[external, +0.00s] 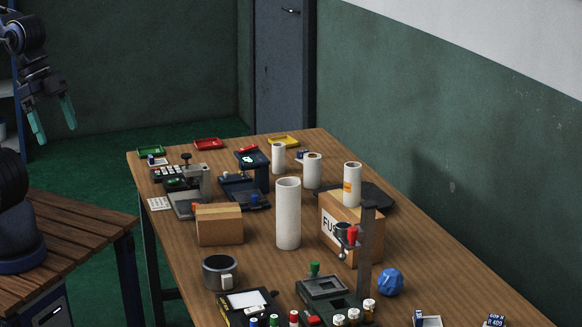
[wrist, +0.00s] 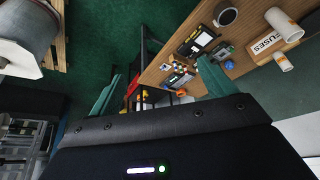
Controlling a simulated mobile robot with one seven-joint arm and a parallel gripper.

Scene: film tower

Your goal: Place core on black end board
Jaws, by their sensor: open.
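Several white hollow tubes that could be the core stand on the wooden table: a tall one (external: 288,215) in the middle, two short ones (external: 278,157) (external: 312,171) behind it, and one with an orange label (external: 352,180) on top of the FUSES box (external: 350,228). I cannot tell which is the core. A flat dark plate (external: 378,197), likely the black end board, lies behind that box, partly hidden by it. My gripper (external: 54,122) is open and empty, high at the upper left, well away from the tubes. Its fingers also show in the wrist view (wrist: 160,86).
The table (external: 440,265) also holds a cardboard box (external: 220,225), a dark mug (external: 221,272), a blue ball-like object (external: 390,282), a dark post (external: 365,250), and small devices at the front and back left. Trays line the far edge. A slatted wooden surface (external: 60,235) is at left.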

